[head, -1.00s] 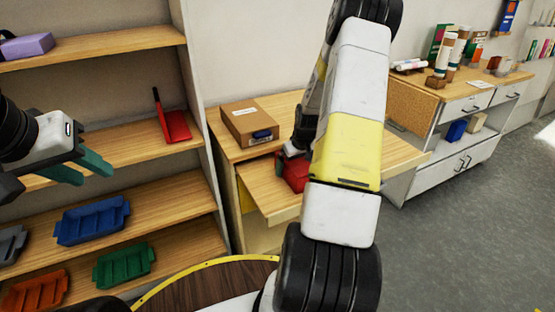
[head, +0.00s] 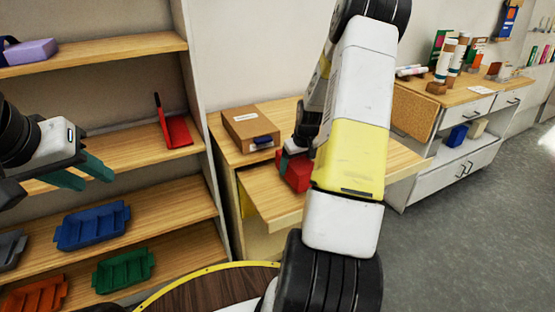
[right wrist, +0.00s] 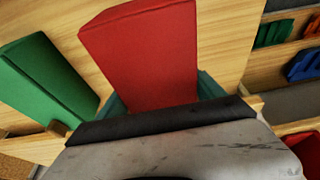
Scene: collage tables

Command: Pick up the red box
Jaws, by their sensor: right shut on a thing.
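The red box (head: 297,174) is at the pulled-out wooden shelf (head: 272,205) of the desk in the head view, partly hidden by my right arm. My right gripper (head: 292,158) is at the box, with one teal finger showing at its left side. In the right wrist view the red box (right wrist: 145,50) stands out from between the teal fingers of the right gripper (right wrist: 162,97), one on each side. I cannot tell whether the box touches the wood beneath. My left gripper (head: 82,174) is open and empty in front of the shelves at left.
A green box (right wrist: 45,72) lies beside the red box in the right wrist view. A cardboard box (head: 250,128) sits on the desktop behind. Shelves at left hold a blue tray (head: 92,226), a green tray (head: 123,269) and a red object (head: 177,130). Grey floor at right is clear.

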